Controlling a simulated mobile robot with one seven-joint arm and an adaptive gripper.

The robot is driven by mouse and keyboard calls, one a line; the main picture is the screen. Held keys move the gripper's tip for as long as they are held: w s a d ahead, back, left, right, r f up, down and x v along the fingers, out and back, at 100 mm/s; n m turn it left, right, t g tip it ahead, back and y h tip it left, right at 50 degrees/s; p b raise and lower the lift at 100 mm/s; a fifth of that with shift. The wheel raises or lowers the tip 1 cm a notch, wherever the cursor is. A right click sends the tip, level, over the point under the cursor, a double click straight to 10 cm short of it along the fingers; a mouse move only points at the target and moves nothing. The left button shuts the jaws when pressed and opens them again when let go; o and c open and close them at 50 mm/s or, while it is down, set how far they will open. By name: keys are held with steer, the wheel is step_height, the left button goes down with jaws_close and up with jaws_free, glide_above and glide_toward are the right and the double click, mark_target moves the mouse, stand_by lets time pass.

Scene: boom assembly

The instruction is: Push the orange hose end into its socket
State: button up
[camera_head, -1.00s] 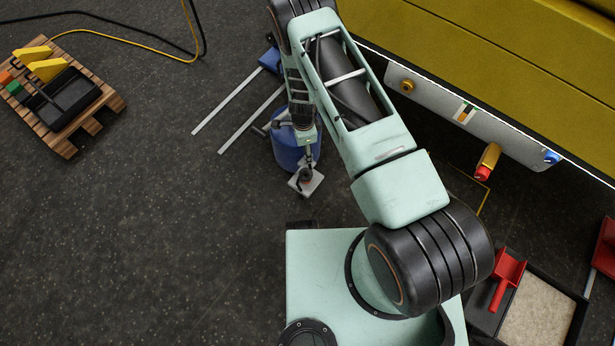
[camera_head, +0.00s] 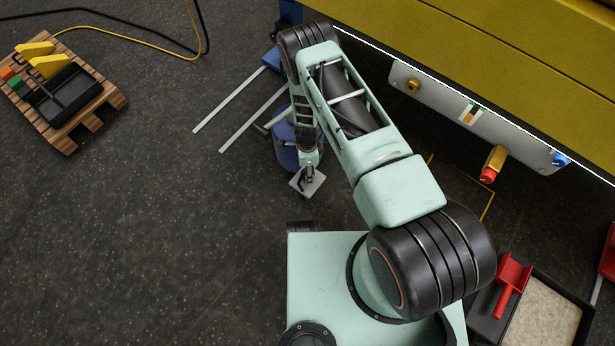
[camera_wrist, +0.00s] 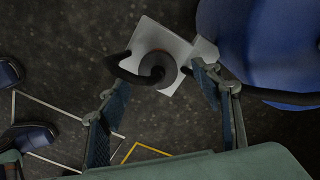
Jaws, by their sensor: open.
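My gripper (camera_head: 309,172) hangs over a small grey square plate (camera_head: 298,184) on the floor, beside a blue drum. In the wrist view my gripper (camera_wrist: 160,78) is open, with its two fingers on either side of a dark, reddish-brown round piece (camera_wrist: 157,66). A black hose curves out of this piece over the plate; it may be the orange hose end, but its colour is too dark to be sure. It appears between the fingertips or just beyond them; contact cannot be told. An orange-gold round fitting (camera_head: 412,86), possibly the socket, is on the grey panel (camera_head: 440,98) of the yellow machine.
The blue drum (camera_wrist: 265,45) stands close to the right finger. The panel also carries a red-tipped gold fitting (camera_head: 493,165) and a blue fitting (camera_head: 560,160). A wooden pallet (camera_head: 60,135) is at far left. Open floor lies between pallet and gripper.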

steer(key=shift+f, duration=0.3)
step_height(320, 180, down, 5)
steer(key=shift+s+f+b, duration=0.15)
steer(key=shift+b, duration=0.8)
steer(key=c, duration=1.2)
steer(key=shift+r, duration=0.2)
